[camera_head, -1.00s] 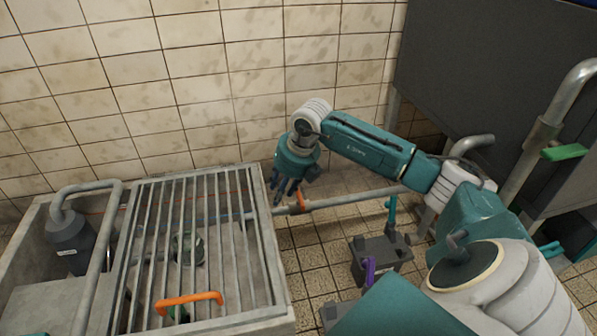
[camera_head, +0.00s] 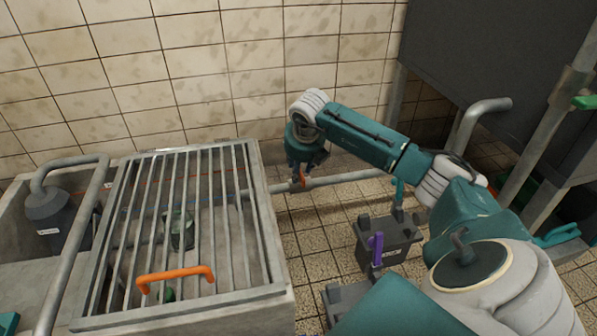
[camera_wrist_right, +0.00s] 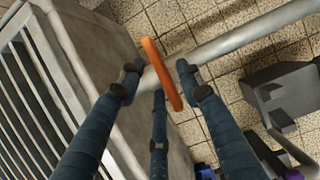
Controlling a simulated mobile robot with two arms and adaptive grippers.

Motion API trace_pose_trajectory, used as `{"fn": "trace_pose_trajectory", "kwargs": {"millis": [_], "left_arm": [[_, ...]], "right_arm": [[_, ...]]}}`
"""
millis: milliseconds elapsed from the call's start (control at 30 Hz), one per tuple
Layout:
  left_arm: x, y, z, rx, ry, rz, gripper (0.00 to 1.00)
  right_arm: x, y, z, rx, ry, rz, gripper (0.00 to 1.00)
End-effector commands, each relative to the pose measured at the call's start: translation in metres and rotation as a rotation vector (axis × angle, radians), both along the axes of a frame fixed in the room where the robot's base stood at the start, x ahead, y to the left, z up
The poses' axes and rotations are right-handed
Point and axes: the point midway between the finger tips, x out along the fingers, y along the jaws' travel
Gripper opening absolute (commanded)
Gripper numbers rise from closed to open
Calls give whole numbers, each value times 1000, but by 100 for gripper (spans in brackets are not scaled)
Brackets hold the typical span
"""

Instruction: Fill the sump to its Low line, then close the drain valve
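The concrete sump (camera_head: 278,262) stands at the left of the head view under a barred grate (camera_head: 262,215). A thin red line (camera_head: 213,172) shows on its inner back wall; I cannot read its label or make out the water level. A pipe (camera_head: 350,178) leaves the sump's right side and carries the orange drain valve lever (camera_head: 301,182). The lever also shows in the right wrist view (camera_wrist_right: 160,70). My right gripper (camera_head: 303,168) points down at the lever. Its fingers are spread on both sides of it, with visible gaps. My left gripper is not in view.
An orange handle (camera_head: 176,275) stands on the grate's front. A dark pump (camera_head: 45,215) and grey pipe are at the left. Dark blocks with a teal lever (camera_head: 398,190) and a purple lever (camera_head: 376,245) stand on the tiled floor. A dark tank (camera_head: 490,60) is at the right.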

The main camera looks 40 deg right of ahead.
Motion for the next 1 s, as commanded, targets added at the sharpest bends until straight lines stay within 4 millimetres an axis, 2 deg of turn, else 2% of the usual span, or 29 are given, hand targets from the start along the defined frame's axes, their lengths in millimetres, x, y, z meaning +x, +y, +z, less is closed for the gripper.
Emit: {"fn": "trace_pose_trajectory", "kwargs": {"millis": [100, 367, 533, 567, 1000], "left_arm": [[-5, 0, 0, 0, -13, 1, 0], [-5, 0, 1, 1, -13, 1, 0], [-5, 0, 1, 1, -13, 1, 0], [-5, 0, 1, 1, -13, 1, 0], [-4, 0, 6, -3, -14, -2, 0]], "right_arm": [[2, -1, -6, 0, -1, 0, 35], [3, -1, -6, -1, -1, 1, 35], [3, -1, -6, 0, -1, 0, 4], [3, -1, -6, 0, -1, 0, 0], [1, -2, -4, -1, 1, 58, 0]]}}
